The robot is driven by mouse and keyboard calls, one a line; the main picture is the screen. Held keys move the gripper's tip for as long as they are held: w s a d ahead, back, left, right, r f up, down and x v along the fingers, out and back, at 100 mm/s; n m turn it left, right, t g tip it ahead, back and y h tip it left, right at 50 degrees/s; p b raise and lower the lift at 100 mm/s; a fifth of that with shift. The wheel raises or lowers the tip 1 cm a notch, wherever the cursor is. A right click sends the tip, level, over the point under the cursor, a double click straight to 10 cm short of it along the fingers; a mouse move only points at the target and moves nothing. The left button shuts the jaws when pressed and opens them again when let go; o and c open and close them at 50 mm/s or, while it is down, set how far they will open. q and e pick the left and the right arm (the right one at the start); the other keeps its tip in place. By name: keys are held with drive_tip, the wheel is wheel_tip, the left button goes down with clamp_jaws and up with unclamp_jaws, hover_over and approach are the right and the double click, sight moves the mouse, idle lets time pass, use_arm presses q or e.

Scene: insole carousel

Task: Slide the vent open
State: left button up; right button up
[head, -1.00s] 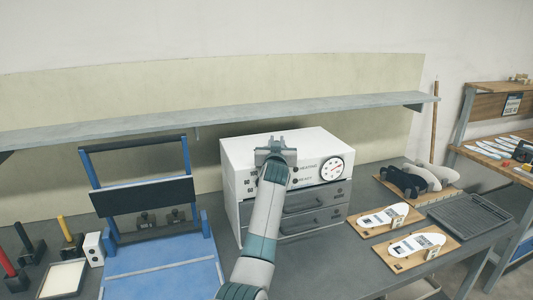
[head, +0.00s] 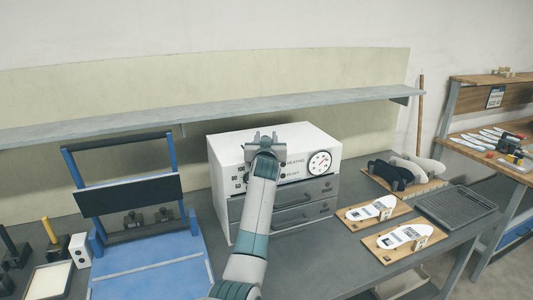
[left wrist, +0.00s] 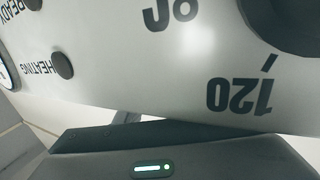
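A white oven-like box (head: 225,150) stands on the bench in the head view, with a round gauge, lamps, printed numbers and grey drawers. I cannot make out a vent on it; my arm covers part of its front. My left gripper (head: 265,134) is at the upper front edge of the box, its two fingers seemingly apart with nothing visible between them. Contact with the box cannot be told. The left wrist view shows the box's front panel (left wrist: 150,60) close up and upside down, with a dark knob (left wrist: 285,22) at the upper right. My right gripper is out of view.
A blue press-like frame (head: 150,270) stands left of the box. Wooden boards with white insoles (head: 405,237) and a dark tray (head: 457,207) lie to the right. A long grey shelf (head: 150,124) runs behind and above the box.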

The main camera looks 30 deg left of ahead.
use_arm(q)
drive_tip(key=b+v, duration=0.5)
drive_tip(key=v, duration=1.1)
drive_tip(key=shift+s+d, duration=0.3)
drive_tip(key=shift+d, duration=0.05)
drive_tip(key=shift+f, duration=0.1)
